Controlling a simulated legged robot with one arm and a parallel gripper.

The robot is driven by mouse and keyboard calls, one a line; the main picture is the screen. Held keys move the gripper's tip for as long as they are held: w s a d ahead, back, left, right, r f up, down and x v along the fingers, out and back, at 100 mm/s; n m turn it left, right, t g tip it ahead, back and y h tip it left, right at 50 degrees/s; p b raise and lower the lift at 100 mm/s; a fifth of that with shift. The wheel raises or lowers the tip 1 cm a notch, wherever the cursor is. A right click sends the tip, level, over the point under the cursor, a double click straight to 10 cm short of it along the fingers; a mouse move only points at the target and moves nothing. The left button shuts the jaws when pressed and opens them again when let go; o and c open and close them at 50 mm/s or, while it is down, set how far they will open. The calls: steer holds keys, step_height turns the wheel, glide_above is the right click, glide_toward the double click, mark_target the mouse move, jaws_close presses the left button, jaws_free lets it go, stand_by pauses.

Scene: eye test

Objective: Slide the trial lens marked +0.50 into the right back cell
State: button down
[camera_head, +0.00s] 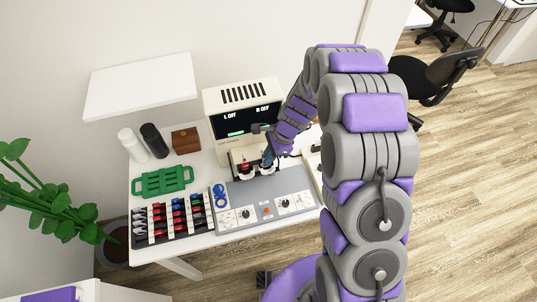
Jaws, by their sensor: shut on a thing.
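My gripper (267,158) is at the right part of the dark cell holder, in front of the cream test unit (214,101). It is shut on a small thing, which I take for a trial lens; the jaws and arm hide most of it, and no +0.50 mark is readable. The cell holder (236,175) has a red-topped lens (245,166) standing in its left part. The right back cell is hidden by my gripper. I cannot tell whether the held lens is inside a cell. The lens rack (141,243) at the table's front left holds several red, black and blue lenses.
A grey control panel (265,195) with knobs lies in front of the holder, with blue rings (220,195) at its left. A green tray (160,182), white bottle (132,144), black bottle (154,140) and brown box (186,140) stand left. A white shelf (140,85) overhangs the back.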

steer(key=c, duration=1.2)
jaws_free()
steer(key=shift+r, duration=0.1)
steer(key=shift+o, duration=0.2)
steer(key=shift+w, duration=0.1)
steer(key=shift+w+d+r, duration=0.1)
steer(key=shift+d+r, duration=0.05)
steer(key=shift+r, duration=0.15)
steer(key=p+v, duration=0.2)
steer(key=v, duration=1.4)
steer(key=shift+d+r+p, duration=0.15)
steer(key=shift+r+p, duration=0.05)
steer(key=shift+p, duration=0.1)
